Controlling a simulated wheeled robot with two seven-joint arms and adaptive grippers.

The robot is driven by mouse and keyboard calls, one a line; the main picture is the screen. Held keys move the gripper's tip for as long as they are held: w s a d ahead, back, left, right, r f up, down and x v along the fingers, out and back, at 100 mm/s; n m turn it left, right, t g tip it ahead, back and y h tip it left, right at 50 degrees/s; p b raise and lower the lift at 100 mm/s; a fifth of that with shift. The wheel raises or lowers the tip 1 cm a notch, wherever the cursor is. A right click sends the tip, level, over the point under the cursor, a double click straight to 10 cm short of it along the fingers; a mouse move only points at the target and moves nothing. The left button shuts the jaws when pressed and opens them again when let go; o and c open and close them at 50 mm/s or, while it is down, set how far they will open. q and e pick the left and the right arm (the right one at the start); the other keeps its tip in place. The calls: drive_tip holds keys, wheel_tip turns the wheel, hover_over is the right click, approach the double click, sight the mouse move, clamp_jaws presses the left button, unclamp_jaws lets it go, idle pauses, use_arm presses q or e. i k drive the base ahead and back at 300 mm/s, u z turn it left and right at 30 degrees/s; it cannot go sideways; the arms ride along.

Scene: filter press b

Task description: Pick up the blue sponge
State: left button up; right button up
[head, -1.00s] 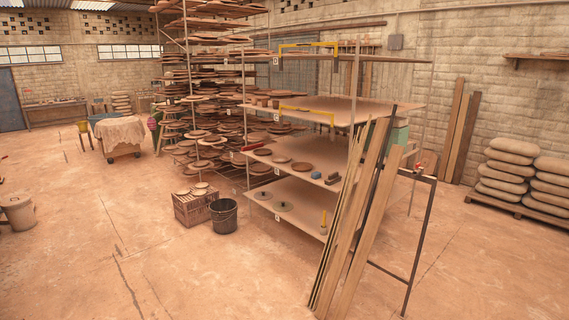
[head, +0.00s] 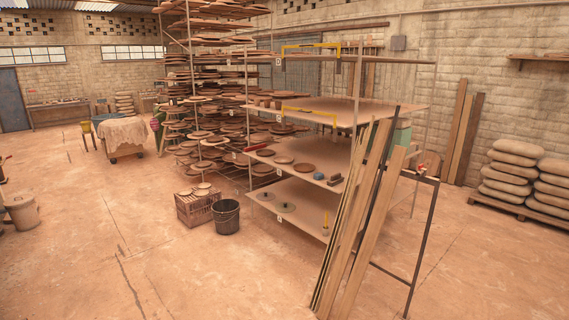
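A small blue block that looks like the blue sponge (head: 318,176) lies on the middle board of the shelf rack (head: 292,181). It sits between a round brown plate (head: 304,168) and a small dark brown block (head: 335,180). It is too small in the picture to make out its texture. Neither of my grippers is in the head view.
Long planks (head: 366,220) lean against the rack's right front, beside a dark metal frame (head: 422,240). A dark bucket (head: 226,217) and a brick-coloured crate (head: 195,208) stand on the floor left of the rack. The floor in front is clear.

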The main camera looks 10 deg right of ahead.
sight(319, 175)
drive_tip(key=u, duration=0.35)
drive_tip(key=i, duration=4.3)
drive_tip(key=z, duration=0.9)
drive_tip(key=i, duration=1.35)
drive_tip(key=z, duration=0.85)
